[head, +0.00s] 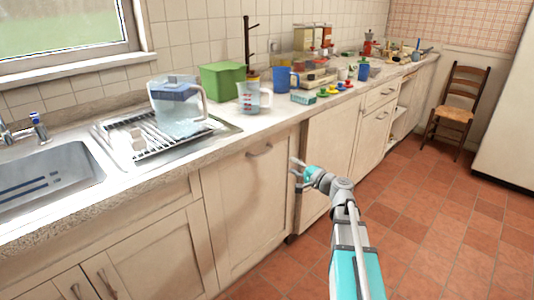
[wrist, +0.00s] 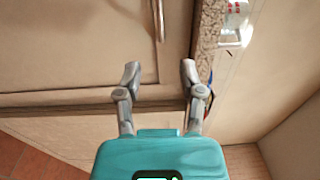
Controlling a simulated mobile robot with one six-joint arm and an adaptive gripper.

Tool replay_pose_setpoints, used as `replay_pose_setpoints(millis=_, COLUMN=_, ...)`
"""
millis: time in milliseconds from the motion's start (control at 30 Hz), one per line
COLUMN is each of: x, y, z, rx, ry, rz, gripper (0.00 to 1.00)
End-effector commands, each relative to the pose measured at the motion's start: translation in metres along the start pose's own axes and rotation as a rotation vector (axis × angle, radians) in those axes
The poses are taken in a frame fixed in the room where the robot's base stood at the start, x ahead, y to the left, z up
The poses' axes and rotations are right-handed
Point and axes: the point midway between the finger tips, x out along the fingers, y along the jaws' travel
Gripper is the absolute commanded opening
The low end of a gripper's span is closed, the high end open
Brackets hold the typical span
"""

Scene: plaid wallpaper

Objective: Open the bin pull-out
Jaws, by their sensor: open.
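A cream panelled front (head: 245,205) below the counter, apparently the bin pull-out, looks shut. Its curved metal handle (head: 259,151) sits near the top edge. In the wrist view the handle (wrist: 159,20) shows at the top, beyond the fingertips and roughly in line with the gap between them. My gripper (head: 296,174) is to the right of the handle in the head view, apart from it. In the wrist view my gripper (wrist: 160,72) has its two fingers spread with nothing between them.
The counter edge (wrist: 207,45) runs close beside one finger in the wrist view. On the counter stand a measuring jug (head: 253,97), a green box (head: 222,80) and a water filter jug (head: 177,105) on a rack. The tiled floor (head: 430,215) to the right is clear.

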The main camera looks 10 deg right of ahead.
Motion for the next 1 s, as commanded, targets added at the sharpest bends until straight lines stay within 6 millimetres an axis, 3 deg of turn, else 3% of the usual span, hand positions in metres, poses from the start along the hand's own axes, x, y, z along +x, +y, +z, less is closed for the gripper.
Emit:
replay_pose_setpoints(millis=267, x=0.03, y=0.0, z=-0.001, rx=0.0, ry=-0.002, rz=0.0, gripper=0.5)
replay_pose_setpoints(millis=800, x=0.11, y=0.0, z=-0.001, rx=0.0, ry=-0.002, rz=0.0, gripper=0.5)
replay_pose_setpoints(millis=1000, x=0.127, y=0.0, z=-0.001, rx=0.0, ry=-0.001, rz=0.0, gripper=0.5)
